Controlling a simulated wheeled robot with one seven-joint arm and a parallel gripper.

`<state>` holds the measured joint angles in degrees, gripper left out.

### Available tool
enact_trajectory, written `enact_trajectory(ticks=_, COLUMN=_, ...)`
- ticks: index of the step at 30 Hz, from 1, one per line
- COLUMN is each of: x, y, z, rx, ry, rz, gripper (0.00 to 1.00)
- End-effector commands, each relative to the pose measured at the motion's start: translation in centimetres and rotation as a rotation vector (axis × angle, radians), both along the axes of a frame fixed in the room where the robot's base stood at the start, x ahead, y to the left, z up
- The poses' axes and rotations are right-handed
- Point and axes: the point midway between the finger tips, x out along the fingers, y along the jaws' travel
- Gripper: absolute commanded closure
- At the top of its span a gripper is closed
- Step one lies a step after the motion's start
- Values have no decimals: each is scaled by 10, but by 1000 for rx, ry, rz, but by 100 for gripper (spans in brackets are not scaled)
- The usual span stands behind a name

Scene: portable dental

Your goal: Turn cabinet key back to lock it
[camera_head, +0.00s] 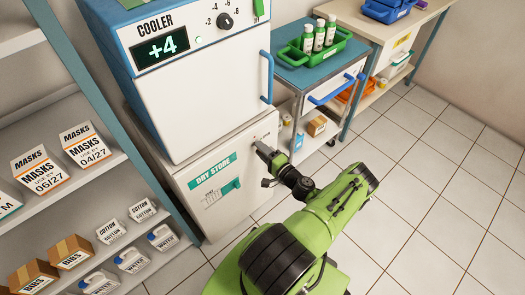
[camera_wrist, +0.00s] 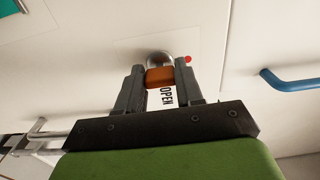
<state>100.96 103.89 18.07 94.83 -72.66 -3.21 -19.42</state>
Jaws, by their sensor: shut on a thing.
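The white dry store cabinet (camera_head: 225,218) stands under the cooler, and its front face also fills the upper part of the wrist view (camera_wrist: 80,60). My gripper (camera_head: 262,148) is at the upper right of that face. In the wrist view, my gripper (camera_wrist: 160,86) is shut on the orange-brown head of the key (camera_wrist: 160,76), one finger on each side. The key meets a metal lock (camera_wrist: 158,58) on the cabinet face. A red dot (camera_wrist: 187,59) is right of the lock. The key is hidden in the head view.
The cooler (camera_head: 205,80) has a blue handle (camera_head: 267,77). A trolley (camera_head: 297,72) with a green bottle tray (camera_head: 335,46) stands close to the right of the cabinet. Shelves (camera_head: 75,90) with boxes are at left. The tiled floor (camera_head: 430,160) at right is clear.

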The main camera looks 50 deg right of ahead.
Motion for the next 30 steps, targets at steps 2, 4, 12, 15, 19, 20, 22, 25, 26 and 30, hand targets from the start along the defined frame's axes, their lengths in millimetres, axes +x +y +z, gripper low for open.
enact_trajectory(ticks=2, x=1, y=3, z=0, rx=2, ry=-1, rz=10, gripper=94)
enact_trajectory(ticks=4, x=1, y=3, z=0, rx=2, ry=-1, rz=10, gripper=94)
enact_trajectory(ticks=12, x=1, y=3, z=-1, rx=3, ry=-1, rz=9, gripper=42)
enact_trajectory(ticks=15, x=1, y=2, z=-1, rx=2, ry=1, rz=7, gripper=38)
enact_trajectory(ticks=19, x=1, y=2, z=-1, rx=1, ry=1, rz=4, gripper=38)
enact_trajectory(ticks=20, x=0, y=1, z=-1, rx=1, ry=1, rz=4, gripper=38)
enact_trajectory(ticks=22, x=-2, y=1, z=-1, rx=2, ry=2, rz=3, gripper=38)
enact_trajectory(ticks=25, x=-16, y=4, z=0, rx=3, ry=2, rz=0, gripper=38)
enact_trajectory(ticks=26, x=-23, y=5, z=0, rx=3, ry=2, rz=0, gripper=38)
enact_trajectory(ticks=30, x=-62, y=14, z=1, rx=4, ry=3, rz=-2, gripper=38)
